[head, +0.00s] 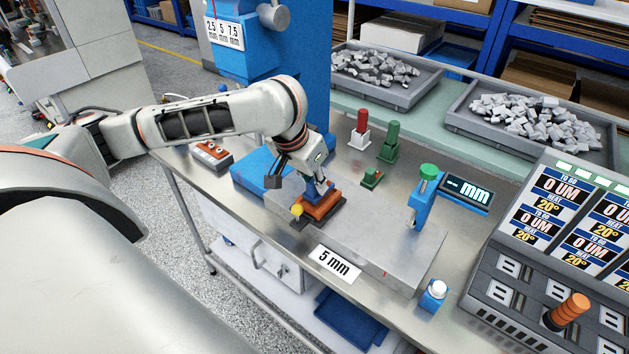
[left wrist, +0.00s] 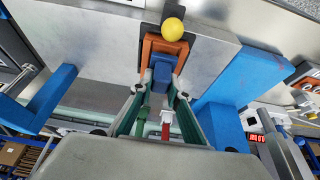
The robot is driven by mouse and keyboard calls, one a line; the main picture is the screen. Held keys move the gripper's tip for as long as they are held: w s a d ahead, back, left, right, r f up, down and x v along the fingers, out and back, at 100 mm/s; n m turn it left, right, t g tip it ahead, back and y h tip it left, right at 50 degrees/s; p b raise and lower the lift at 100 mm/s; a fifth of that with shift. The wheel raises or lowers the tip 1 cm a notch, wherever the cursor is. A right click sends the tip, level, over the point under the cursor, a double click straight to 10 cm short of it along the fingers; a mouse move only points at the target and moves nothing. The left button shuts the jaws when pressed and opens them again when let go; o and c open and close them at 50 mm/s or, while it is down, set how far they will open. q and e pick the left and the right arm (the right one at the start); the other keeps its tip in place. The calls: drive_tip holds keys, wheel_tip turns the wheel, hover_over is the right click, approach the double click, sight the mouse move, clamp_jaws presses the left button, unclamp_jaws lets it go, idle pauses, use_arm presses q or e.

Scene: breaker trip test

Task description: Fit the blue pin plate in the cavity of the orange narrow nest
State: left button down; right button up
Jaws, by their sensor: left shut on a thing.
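The orange narrow nest (head: 320,207) sits on a dark base on the grey metal slab, with a yellow ball knob (head: 296,209) at its near left corner. In the left wrist view the nest (left wrist: 150,47) shows as an orange frame behind the blue pin plate (left wrist: 163,70). My left gripper (head: 320,187) points down at the nest. In the left wrist view its fingertips (left wrist: 163,82) are shut on the blue pin plate, which overlaps the nest's opening. I cannot tell how deep the plate sits. The cavity is mostly hidden. My right gripper is not in view.
A blue gauge stand with a green knob (head: 428,171) stands on the slab's right side. Red (head: 360,130) and green (head: 389,142) pieces stand behind the slab. A blue block (head: 255,180) lies left of it. The control panel (head: 560,240) is at the right.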

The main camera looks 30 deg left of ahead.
use_arm(q)
drive_tip(key=shift+f, duration=0.9)
drive_tip(key=c, duration=1.8)
unclamp_jaws()
drive_tip(key=shift+c, duration=0.2)
drive_tip(key=v, duration=1.2)
